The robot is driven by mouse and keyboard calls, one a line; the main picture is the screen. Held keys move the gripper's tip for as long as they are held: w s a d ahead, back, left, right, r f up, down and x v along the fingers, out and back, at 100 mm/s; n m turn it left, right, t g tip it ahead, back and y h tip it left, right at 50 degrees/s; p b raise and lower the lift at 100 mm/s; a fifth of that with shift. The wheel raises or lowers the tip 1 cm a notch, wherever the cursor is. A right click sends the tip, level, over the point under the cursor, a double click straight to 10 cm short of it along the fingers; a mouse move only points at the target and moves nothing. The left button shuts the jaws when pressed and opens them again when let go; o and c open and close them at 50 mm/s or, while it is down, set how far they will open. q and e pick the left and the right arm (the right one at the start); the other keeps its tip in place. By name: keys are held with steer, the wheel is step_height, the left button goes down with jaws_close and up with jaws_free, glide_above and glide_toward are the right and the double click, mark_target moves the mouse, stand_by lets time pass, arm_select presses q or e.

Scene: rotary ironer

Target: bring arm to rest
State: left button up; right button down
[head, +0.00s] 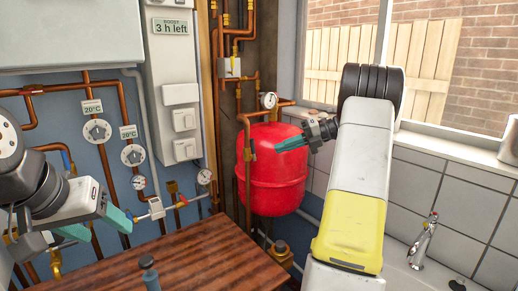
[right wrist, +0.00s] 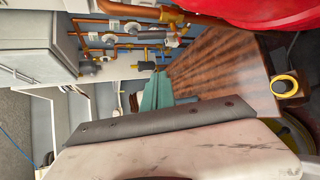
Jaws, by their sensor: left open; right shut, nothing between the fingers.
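My left gripper (head: 98,227) is at the lower left in the head view, its two teal fingers spread apart with nothing between them. It is near the pipes and a small gauge valve; contact cannot be told. My right arm (head: 350,180), white with a yellow section, rises in front of the window and bends left. Its gripper (head: 280,147) overlaps the red tank (head: 272,180) in the picture, fingers together and empty; whether it touches the tank cannot be told. The same teal fingers show in the right wrist view (right wrist: 155,92).
A brown wooden tabletop (head: 170,262) spans the lower middle. Copper pipes, two dials (head: 97,130) and a white control box (head: 175,85) cover the left wall. A tap (head: 424,240) stands at the right by the tiled wall. A window (head: 430,60) is behind my right arm.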

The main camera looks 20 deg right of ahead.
stand_by(0.4)
steer(key=s+a+r+n+g+h, duration=0.1)
steer(key=s+a+r+n+h, duration=0.15)
steer(key=s+a+n, duration=0.55)
steer(key=s+a+r+n+g+h, duration=0.1)
steer(key=s+a+r+n+h, duration=0.15)
steer(key=s+a+n, duration=0.55)
steer(key=s+a+f+n+t+h, duration=0.1)
steer(key=s+f+n+h, duration=0.1)
steer(key=s+n, duration=0.4)
steer(key=s+f+n+t+h, duration=0.2)
steer(key=s+n, duration=0.4)
steer(key=n, duration=0.9)
steer(key=shift+s+a+f+t+h, duration=0.3)
steer(key=shift+s+a+h, duration=0.1)
steer(key=shift+h, duration=0.4)
